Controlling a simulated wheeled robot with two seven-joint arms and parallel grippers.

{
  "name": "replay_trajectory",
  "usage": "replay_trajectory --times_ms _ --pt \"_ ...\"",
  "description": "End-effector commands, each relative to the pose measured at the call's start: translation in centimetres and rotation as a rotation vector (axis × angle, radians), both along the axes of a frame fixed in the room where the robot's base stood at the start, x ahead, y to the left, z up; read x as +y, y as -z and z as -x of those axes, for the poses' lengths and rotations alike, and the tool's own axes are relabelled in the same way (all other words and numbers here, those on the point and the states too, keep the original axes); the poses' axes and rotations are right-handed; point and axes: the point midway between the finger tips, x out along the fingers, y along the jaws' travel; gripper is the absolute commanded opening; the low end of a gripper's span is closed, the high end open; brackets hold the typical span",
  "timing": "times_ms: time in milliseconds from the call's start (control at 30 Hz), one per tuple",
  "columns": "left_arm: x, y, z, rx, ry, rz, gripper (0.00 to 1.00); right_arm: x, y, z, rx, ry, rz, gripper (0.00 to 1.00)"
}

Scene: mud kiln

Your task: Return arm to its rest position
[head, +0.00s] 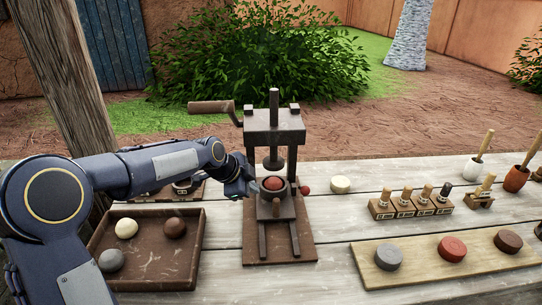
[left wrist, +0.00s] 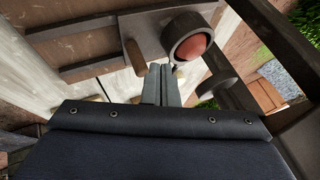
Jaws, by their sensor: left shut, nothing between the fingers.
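My left arm (head: 140,170) reaches in from the left over the wooden table. Its gripper (head: 247,188) is just left of the cup in the press. In the left wrist view the fingers of this gripper (left wrist: 166,72) lie together with nothing between them, close to the cup's rim; I cannot tell whether they touch it. The press (head: 275,130) is dark, with a crank handle at the upper left. A round cup (head: 275,205) on its base holds a reddish ball (head: 273,183), which also shows in the left wrist view (left wrist: 187,48). My right gripper is not in view.
A brown tray (head: 160,275) with several clay balls lies under my left arm. Brushes in pots stand at the far right.

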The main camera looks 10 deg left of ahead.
Motion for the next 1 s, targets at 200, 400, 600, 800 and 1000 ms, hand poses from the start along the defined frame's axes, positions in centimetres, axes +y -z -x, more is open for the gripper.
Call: replay_trajectory --times_ms 200,400,600,800,1000 --pt "1.2 -2.9 4.0 0.052 -0.128 0.057 0.0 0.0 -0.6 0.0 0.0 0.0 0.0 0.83" --pt "3.4 -6.8 14.9 0.197 -0.493 0.235 0.0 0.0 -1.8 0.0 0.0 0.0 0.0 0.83" --pt "4.0 -6.9 26.1 0.353 -0.884 0.466 0.0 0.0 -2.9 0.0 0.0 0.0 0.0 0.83" --pt "3.1 -4.9 33.1 0.477 -1.152 0.649 0.0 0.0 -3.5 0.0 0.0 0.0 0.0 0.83" --pt "2.5 -3.8 35.1 0.526 -1.243 0.714 0.0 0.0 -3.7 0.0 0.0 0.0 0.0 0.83"
